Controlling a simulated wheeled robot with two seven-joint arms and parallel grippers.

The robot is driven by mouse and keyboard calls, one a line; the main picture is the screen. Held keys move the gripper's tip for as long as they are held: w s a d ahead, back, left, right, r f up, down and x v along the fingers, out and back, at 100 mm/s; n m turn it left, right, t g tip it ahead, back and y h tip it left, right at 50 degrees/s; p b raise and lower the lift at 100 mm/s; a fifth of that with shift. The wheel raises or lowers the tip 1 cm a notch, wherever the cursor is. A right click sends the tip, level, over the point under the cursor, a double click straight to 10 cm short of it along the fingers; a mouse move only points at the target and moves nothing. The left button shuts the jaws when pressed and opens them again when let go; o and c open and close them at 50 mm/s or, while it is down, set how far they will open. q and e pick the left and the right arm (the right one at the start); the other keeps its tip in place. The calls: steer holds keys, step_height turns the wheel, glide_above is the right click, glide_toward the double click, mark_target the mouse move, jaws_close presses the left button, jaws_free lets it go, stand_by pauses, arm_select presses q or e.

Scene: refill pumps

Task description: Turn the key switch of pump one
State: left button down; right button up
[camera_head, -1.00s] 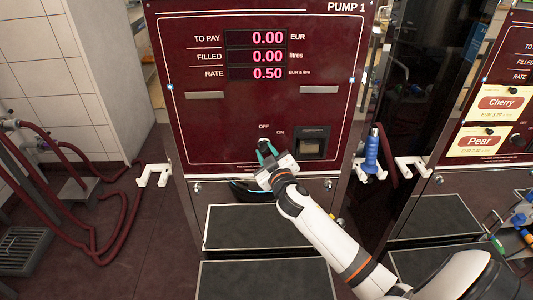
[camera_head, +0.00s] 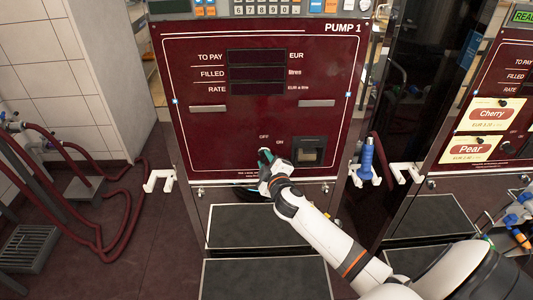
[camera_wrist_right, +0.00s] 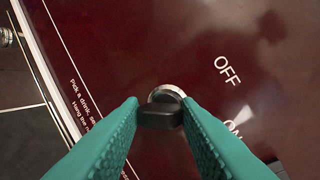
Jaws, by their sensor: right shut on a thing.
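Pump one (camera_head: 190,60) is a dark red panel with the label PUMP 1 at its top right. Its display (camera_head: 257,73) is dark. The key switch sits low on the panel by the OFF and ON labels; in the head view my right gripper (camera_head: 266,158) covers it. In the right wrist view the black key (camera_wrist_right: 160,115) stands in a round metal collar (camera_wrist_right: 167,92), with its grip pointing roughly toward OFF. The teal fingers of my right gripper (camera_wrist_right: 160,118) are shut on the key from both sides. My left gripper is not in view.
A square slot unit (camera_head: 309,151) is right of the switch. A blue nozzle (camera_head: 367,158) hangs on a white holder beside the pump. An empty white hook (camera_head: 160,180) is at left. Black steps (camera_head: 258,226) are below. Red hoses (camera_head: 100,235) lie left.

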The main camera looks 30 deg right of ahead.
steer(key=n+p, duration=0.1)
steer(key=n+g+p, duration=0.1)
steer(key=n+p, duration=0.1)
steer(key=shift+a+r, duration=0.1)
steer(key=shift+r, duration=0.15)
steer(key=shift+w+f+n+g+h+p, duration=0.15)
steer(key=shift+n+g+h+p, duration=0.4)
steer(key=shift+n+p, duration=0.6)
steer(key=o, duration=1)
steer(key=shift+c, duration=0.2)
steer(key=v, duration=1.2)
steer(key=shift+b, duration=0.35)
steer(key=shift+a+f, duration=0.1)
steer(key=shift+f, duration=0.1)
